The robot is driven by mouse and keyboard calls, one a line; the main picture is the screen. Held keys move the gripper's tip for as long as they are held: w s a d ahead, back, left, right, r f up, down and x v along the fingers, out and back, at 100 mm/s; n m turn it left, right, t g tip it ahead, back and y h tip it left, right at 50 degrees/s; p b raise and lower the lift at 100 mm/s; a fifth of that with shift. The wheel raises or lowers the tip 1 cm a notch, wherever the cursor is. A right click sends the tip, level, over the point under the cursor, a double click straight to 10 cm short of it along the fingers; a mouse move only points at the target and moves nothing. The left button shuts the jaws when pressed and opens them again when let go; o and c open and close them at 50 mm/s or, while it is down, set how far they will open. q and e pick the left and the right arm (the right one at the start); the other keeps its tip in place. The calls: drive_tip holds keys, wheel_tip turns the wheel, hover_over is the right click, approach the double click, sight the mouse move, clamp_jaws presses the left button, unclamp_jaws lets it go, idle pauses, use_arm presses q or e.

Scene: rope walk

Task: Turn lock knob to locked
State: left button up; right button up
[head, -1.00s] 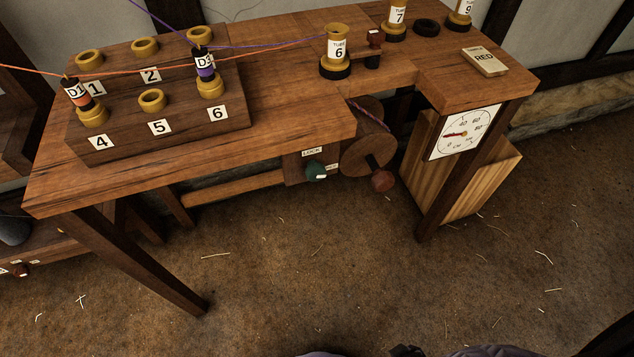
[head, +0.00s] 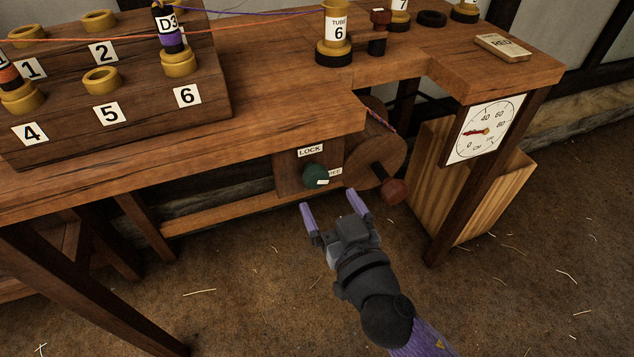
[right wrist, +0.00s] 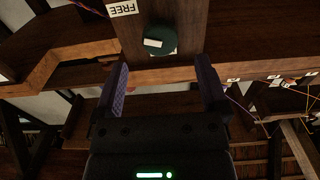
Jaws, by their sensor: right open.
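The green lock knob (head: 316,176) sits on a wooden panel (head: 289,175) under the table. A LOCK label (head: 311,151) is above it and a partly covered FREE label (head: 335,172) is to its right. The knob's white mark points right, towards FREE. My right gripper (head: 332,205) is open and empty, just below and in front of the knob, apart from it. In the right wrist view the knob (right wrist: 159,40) shows beyond and between the two open fingers (right wrist: 162,85), with the FREE label (right wrist: 123,8) upside down. My left gripper is not in view.
A wooden wheel (head: 376,160) with a red-brown handle (head: 391,192) is close to the right of the knob. A dial (head: 485,130) and a wooden box (head: 510,190) stand further right. The table edge (head: 250,140) overhangs above. The floor below is clear.

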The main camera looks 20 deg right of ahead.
sight(319, 182)
drive_tip(key=w, duration=0.5)
drive_tip(key=shift+w+f+b, duration=0.1)
drive_tip(key=shift+w+b, duration=0.15)
drive_tip(key=shift+b, duration=0.05)
drive_tip(key=shift+a, duration=0.1)
drive_tip(key=c, duration=1.3)
drive_tip(key=shift+o, duration=0.2)
